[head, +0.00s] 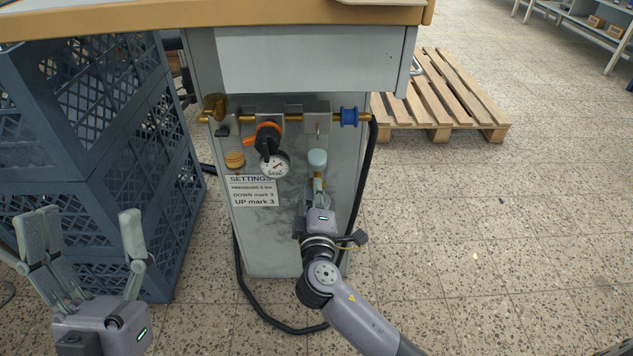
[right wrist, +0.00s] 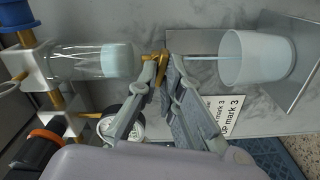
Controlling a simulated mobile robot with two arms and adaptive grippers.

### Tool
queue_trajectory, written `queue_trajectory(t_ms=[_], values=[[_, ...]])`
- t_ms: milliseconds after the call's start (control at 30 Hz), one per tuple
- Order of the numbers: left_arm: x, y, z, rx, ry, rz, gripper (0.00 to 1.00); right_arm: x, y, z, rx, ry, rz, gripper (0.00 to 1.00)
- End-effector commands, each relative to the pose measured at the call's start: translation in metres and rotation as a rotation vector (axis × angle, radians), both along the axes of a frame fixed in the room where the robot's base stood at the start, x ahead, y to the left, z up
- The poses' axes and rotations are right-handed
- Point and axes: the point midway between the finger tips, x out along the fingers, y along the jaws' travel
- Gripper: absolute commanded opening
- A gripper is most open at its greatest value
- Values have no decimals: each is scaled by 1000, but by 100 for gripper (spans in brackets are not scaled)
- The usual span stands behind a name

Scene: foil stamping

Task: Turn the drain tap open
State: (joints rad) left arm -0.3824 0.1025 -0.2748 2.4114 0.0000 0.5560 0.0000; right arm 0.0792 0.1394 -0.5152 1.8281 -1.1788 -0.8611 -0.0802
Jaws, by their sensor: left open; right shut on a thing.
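The brass drain tap (right wrist: 157,70) sits at the lower end of a clear filter bowl (right wrist: 90,62) with a pale blue part. My right gripper (right wrist: 164,62) is shut on the tap's lever. In the head view my right gripper (head: 318,183) is just below the bowl (head: 317,158), and its fingers hide most of the tap. A thin pale line, a tube or a stream, runs from the tap to a white cup (right wrist: 258,58); I cannot tell which. My left gripper (head: 88,228) is open and empty at the lower left.
The grey cabinet panel carries an orange knob (head: 268,130), a pressure gauge (head: 275,166), a settings label (head: 253,191) and a blue fitting (head: 349,117). Blue crates (head: 110,140) stand at left. A black hose (head: 366,170) hangs at right. The floor at right is clear before a pallet (head: 440,95).

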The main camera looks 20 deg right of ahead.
Motion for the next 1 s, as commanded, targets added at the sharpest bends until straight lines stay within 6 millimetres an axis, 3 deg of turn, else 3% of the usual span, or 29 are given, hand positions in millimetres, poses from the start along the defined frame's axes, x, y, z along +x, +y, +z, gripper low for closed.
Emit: queue_trajectory(t_ms=[100,333,600,967,1000], values=[[24,-4,-13,47,153,9,73,1,0,4,-61,15,0,0],[52,-7,-42,106,356,19,73,1,0,2,-143,38,1,0],[61,-8,-57,132,446,24,73,1,0,1,-179,48,1,0],[62,-8,-58,134,451,25,73,1,1,1,-181,47,2,0],[62,-8,-58,134,451,25,73,1,1,1,-181,47,2,9]])
